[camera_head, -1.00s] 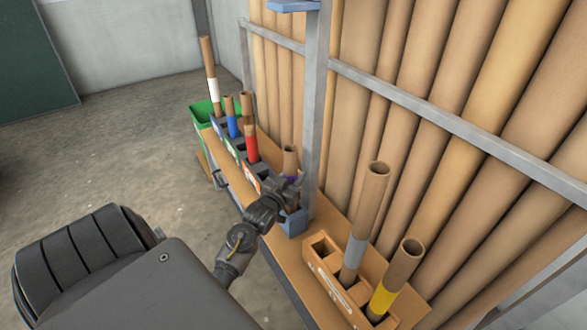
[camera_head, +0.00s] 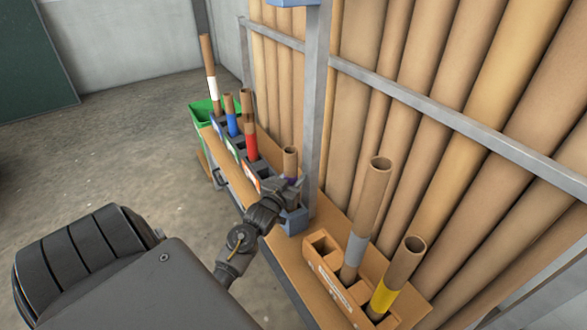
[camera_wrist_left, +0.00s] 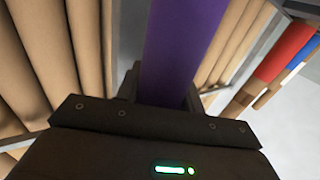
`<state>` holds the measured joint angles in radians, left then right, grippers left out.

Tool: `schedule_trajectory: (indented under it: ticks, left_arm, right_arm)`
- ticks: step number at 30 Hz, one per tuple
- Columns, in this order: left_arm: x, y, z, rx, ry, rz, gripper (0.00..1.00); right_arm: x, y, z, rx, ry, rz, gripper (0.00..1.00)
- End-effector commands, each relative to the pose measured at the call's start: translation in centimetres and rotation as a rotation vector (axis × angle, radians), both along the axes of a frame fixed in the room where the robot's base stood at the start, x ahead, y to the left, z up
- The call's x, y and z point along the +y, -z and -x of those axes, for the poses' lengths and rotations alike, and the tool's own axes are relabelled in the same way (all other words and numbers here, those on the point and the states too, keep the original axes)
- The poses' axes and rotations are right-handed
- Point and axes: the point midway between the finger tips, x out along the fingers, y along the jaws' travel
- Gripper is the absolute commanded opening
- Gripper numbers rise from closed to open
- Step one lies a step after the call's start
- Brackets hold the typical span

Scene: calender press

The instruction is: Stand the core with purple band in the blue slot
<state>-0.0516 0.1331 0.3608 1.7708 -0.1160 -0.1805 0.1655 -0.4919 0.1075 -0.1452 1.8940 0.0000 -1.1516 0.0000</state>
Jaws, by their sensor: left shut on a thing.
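The core with purple band (camera_head: 290,161) is a brown tube, upright or nearly so, beside the grey post. Its purple band fills the middle of the left wrist view (camera_wrist_left: 180,50). My left gripper (camera_head: 288,186) is shut around it at the band. My right gripper is not in view.
An orange holder (camera_head: 322,268) with grey-banded (camera_head: 366,205) and yellow-banded (camera_head: 398,277) cores stands in front on the wooden shelf. Farther back are red-banded (camera_head: 251,142), blue-banded (camera_head: 231,125) and white-banded (camera_head: 212,88) cores. Tall tubes lean behind a grey rail.

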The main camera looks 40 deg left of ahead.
Motion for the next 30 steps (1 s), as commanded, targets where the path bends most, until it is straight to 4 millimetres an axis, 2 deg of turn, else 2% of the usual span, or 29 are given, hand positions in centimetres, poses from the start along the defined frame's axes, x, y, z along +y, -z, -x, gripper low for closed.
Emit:
schedule_trajectory:
  ticks: [30]
  left_arm:
    - [0.0, 2.6, 0.0, 0.000, 0.000, 0.000, 0.14]
  right_arm:
    - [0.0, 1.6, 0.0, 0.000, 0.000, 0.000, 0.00]
